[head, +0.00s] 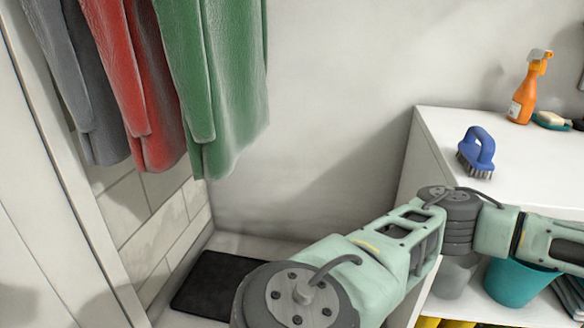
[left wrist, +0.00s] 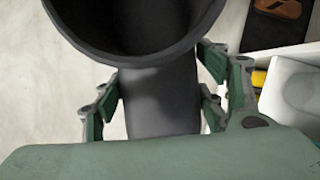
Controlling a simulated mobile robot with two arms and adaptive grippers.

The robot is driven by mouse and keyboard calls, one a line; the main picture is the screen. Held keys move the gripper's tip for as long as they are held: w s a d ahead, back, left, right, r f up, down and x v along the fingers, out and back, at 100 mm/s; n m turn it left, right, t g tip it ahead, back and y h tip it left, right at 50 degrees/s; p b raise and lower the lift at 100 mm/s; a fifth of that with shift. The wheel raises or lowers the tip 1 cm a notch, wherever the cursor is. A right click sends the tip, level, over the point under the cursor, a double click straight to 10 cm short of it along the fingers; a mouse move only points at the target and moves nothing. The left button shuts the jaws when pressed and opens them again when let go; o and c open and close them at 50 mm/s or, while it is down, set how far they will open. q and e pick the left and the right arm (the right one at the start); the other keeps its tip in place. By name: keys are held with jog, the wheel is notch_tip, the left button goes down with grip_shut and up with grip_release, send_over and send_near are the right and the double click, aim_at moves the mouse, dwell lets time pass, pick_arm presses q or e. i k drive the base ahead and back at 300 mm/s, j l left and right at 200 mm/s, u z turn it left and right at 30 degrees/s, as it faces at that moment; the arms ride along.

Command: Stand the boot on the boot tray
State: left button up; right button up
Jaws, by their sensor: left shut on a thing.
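The boot (left wrist: 160,95) is dark grey, and in the left wrist view its wide round opening faces the camera at the top. My left gripper (left wrist: 160,100) is shut on the boot, with green fingers on both sides of its shaft. The boot's foot is hidden. A flat black tray (head: 212,283), apparently the boot tray, lies on the floor in the left corner of the head view, partly hidden by my arm. The boot and both gripper tips are out of the head view.
Grey, red and green coats (head: 215,90) hang above the tray. A white cabinet (head: 425,125) at right carries a blue brush (head: 478,150) and an orange spray bottle (head: 526,92). A teal pot (head: 515,283) stands on its shelf. A dark flat object (left wrist: 278,22) lies in the wrist view.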

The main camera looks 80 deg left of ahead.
aim_at(203, 287)
jog(key=l+u, duration=0.1)
jog(key=u, duration=0.25)
jog(key=i+l+u, duration=0.1)
jog(key=u, duration=0.3)
jog(key=l+u, duration=0.2)
jog(key=u, duration=0.15)
